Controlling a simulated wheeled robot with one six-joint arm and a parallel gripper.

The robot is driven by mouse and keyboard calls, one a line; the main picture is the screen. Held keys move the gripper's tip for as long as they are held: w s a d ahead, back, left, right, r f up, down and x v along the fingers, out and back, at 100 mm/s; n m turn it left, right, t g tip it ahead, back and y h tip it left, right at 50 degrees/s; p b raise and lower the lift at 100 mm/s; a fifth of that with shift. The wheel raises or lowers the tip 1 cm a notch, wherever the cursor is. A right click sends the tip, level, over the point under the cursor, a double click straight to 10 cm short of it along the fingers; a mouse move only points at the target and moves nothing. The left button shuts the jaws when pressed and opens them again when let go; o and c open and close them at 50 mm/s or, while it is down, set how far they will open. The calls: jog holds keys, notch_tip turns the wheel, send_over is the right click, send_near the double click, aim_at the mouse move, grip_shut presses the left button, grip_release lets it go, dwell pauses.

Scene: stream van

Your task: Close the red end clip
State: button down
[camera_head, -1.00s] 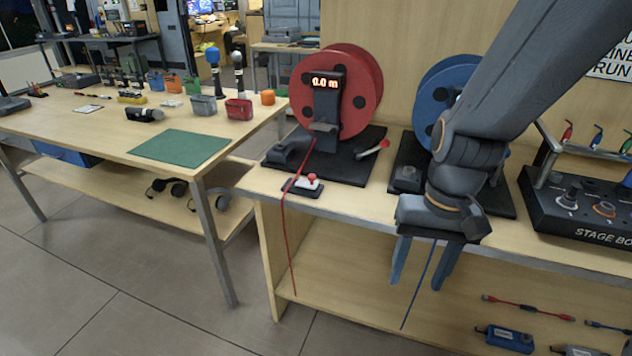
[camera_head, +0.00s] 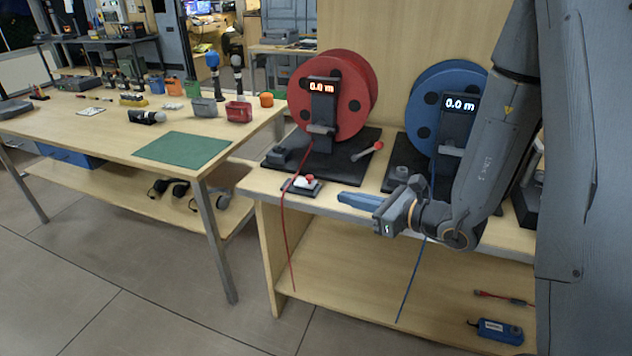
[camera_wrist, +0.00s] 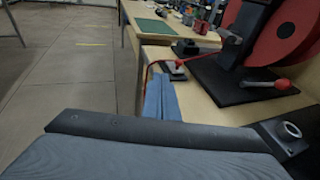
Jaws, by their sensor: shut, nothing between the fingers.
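The red reel (camera_head: 345,95) stands on a black base on the bench, its display reading 0.0 m. A small clip (camera_head: 303,184) with a red knob and pale body sits on a dark plate at the bench's front edge. The red cable (camera_head: 283,230) runs down past it and hangs over the edge. I cannot tell how far the clip is open. My gripper (camera_head: 342,197) is shut and empty, its blue fingers pointing left, to the right of the clip and apart from it. In the wrist view the clip (camera_wrist: 176,68) lies just beyond the fingertips (camera_wrist: 160,80).
A lever with a red knob (camera_head: 370,156) stands on the red reel's base. The blue reel (camera_head: 440,100) is behind my arm, its blue cable (camera_head: 410,285) hanging down. A table with a green mat (camera_head: 182,148) stands at left. Floor in front is clear.

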jog(key=shift+m+t+h, duration=0.5)
jog(key=shift+m+t, duration=0.3)
jog(key=shift+m, duration=0.1)
jog(key=p+x, duration=0.1)
jog(key=x, duration=0.3)
jog(key=w+d+p+x, duration=0.1)
jog(key=x, duration=0.4)
jog(key=w+d+p+x, duration=0.1)
jog(key=x, duration=0.4)
jog(key=shift+w+d+f, duration=0.15)
jog(key=shift+d+f, duration=0.05)
